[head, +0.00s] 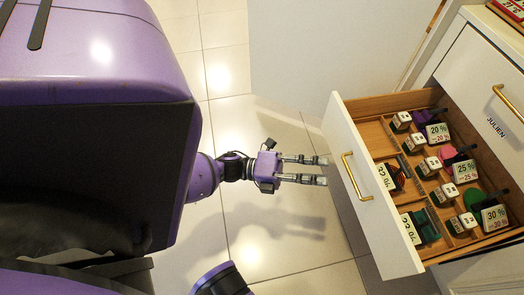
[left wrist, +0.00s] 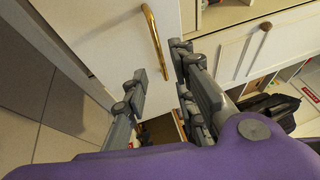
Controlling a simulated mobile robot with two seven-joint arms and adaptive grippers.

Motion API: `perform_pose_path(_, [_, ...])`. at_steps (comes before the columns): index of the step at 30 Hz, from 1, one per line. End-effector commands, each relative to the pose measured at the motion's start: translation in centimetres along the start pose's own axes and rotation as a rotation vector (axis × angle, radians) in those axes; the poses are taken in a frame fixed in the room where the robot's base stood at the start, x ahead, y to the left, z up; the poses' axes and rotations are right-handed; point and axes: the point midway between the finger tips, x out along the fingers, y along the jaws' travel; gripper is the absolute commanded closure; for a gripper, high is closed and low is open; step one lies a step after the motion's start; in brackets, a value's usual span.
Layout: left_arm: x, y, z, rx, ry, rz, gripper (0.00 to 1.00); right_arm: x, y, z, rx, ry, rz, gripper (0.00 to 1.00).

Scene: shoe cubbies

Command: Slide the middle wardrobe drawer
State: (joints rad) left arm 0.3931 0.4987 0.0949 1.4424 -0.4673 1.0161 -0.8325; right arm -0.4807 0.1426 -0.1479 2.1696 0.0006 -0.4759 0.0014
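A white-fronted drawer (head: 378,222) with wooden inner walls stands pulled out on the right in the head view. Its front carries a long brass handle (head: 349,172), which also shows in the left wrist view (left wrist: 154,40). I cannot tell if this is the middle drawer. My left gripper (head: 323,170) is open and empty, its two fingers parallel and pointing at the drawer front. The fingertips appear just short of the handle in the head view. In the left wrist view the gripper (left wrist: 160,62) has the handle showing beyond the gap between its fingers. My right gripper is out of view.
The open drawer holds stamps, small blocks and percentage cards such as a 25% card (head: 465,171). A closed white front (head: 478,85) labelled JULIEN, with a brass handle, is at upper right. Tiled floor (head: 275,235) between me and the drawer is clear.

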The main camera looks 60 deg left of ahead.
Motion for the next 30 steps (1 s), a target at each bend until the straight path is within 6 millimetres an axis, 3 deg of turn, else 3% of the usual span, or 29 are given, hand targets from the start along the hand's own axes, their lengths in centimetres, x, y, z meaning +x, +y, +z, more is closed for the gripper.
perform_pose_path(12, [6.2,0.1,0.1,-0.003,-0.002,-0.001,0.75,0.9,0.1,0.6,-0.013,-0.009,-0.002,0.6])
perform_pose_path(24, [7.2,-0.1,0.1,-0.004,-0.003,-0.001,0.75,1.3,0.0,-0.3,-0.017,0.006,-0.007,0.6])
perform_pose_path(30, [7.2,0.0,0.1,-0.004,-0.003,-0.001,1.0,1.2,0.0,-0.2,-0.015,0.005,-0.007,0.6])
